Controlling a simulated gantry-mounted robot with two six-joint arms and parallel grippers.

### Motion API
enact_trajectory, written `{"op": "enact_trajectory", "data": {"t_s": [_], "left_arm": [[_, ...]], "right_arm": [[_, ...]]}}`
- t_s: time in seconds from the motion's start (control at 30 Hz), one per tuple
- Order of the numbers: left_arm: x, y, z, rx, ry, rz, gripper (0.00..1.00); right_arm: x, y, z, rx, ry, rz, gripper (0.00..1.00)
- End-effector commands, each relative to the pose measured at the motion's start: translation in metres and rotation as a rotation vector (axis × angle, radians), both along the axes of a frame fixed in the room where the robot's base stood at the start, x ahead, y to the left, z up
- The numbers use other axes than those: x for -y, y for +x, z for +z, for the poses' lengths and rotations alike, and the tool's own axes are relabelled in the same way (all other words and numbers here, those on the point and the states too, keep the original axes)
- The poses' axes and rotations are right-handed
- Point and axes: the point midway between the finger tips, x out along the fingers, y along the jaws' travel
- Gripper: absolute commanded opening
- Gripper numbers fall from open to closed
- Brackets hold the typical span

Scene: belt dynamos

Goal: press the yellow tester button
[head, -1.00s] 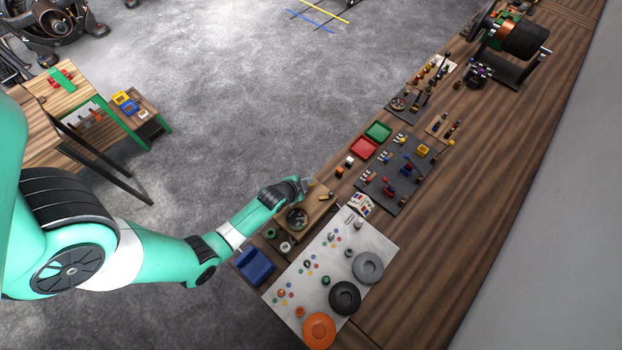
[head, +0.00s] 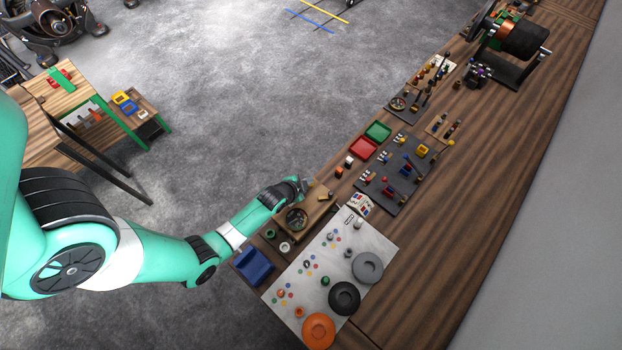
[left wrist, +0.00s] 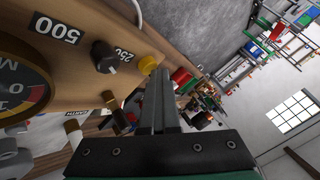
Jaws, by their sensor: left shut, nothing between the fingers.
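The yellow tester button (left wrist: 148,64) sits on the tan wooden face of the tester (left wrist: 85,75), by the "250" label in the left wrist view. The tester also shows in the head view (head: 318,210) as a wooden box at the bench's left edge. My left gripper (left wrist: 157,74) is shut and empty. Its fingertips are right at the yellow button and cover its lower side; I cannot tell whether they touch it or whether it is pressed. In the head view this gripper (head: 304,184) is at the far end of the tester. My right gripper is not in view.
A black knob (left wrist: 103,57) and a round dial (left wrist: 22,88) share the tester face. A blue bin (head: 253,266) and a white board (head: 325,275) with coloured pieces lie nearer. Red (head: 363,148) and green (head: 378,132) trays stand beyond. The bench's right strip is clear.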

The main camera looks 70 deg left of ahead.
Motion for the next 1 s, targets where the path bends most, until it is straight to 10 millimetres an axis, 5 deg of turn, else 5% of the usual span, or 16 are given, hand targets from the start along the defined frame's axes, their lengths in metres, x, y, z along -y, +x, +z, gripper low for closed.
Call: {"op": "enact_trajectory", "data": {"t_s": [0.5,1.0], "left_arm": [[0.0,0.0,0.06,0.0,0.0,0.0,0.0],[0.0,0.0,0.06,0.002,0.001,-0.001,0.0]], "right_arm": [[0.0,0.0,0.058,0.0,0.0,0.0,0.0],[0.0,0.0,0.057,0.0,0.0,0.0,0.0]]}}
